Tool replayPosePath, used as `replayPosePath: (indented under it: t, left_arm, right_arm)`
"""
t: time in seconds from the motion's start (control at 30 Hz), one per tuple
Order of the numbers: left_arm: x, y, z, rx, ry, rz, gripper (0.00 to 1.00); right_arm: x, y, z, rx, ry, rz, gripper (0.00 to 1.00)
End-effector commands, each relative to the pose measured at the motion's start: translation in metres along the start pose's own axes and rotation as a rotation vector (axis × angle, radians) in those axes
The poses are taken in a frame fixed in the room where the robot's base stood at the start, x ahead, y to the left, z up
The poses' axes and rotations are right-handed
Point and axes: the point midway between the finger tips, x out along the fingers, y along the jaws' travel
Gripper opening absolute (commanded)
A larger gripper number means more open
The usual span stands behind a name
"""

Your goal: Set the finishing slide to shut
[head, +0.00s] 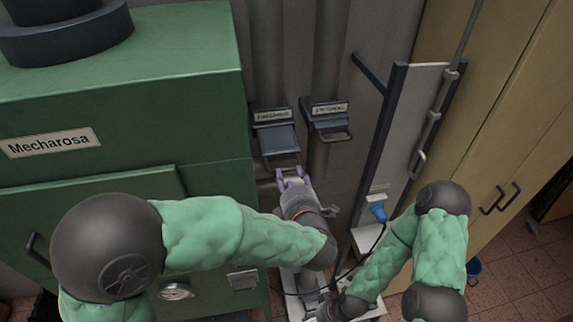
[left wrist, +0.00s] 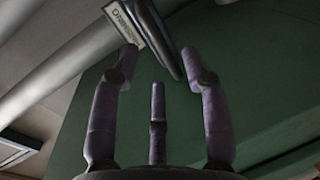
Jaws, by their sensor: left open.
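The finishing slide (head: 281,141) is a dark grey plate under a small labelled housing (head: 272,116) on the grey duct, right of the green machine. It sticks out further than the slide beside it. My left gripper (head: 290,178) is open just below the plate's front edge. In the left wrist view its fingertips (left wrist: 159,52) are spread to either side of the dark plate edge (left wrist: 165,45), with the label (left wrist: 122,20) beyond. I cannot tell whether they touch it. My right gripper is out of sight; its forearm ends at the bottom.
A second slide (head: 331,122) with its own label sits close to the right. The green machine (head: 120,95) stands close on the left. A grey panel with dark posts (head: 400,130) and a blue plug (head: 378,211) are at the right, before tan cabinets (head: 500,130).

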Motion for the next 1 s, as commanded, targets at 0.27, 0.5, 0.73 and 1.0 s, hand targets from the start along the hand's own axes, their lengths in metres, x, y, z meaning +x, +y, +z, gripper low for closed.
replayPosePath:
  t: [0.27,0.5,0.73,1.0]
  left_arm:
    - [0.041,0.001,0.000,0.001,0.002,-0.001,0.46]
    - [0.052,0.001,0.000,0.000,0.000,0.000,0.46]
    - [0.052,0.000,0.000,0.001,-0.001,0.000,0.46]
    - [0.052,0.000,0.000,0.001,-0.001,0.000,0.00]
  right_arm:
    - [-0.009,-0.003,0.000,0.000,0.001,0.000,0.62]
    - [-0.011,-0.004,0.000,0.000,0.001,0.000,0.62]
    - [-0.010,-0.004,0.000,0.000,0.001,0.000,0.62]
    - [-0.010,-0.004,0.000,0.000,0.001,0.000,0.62]
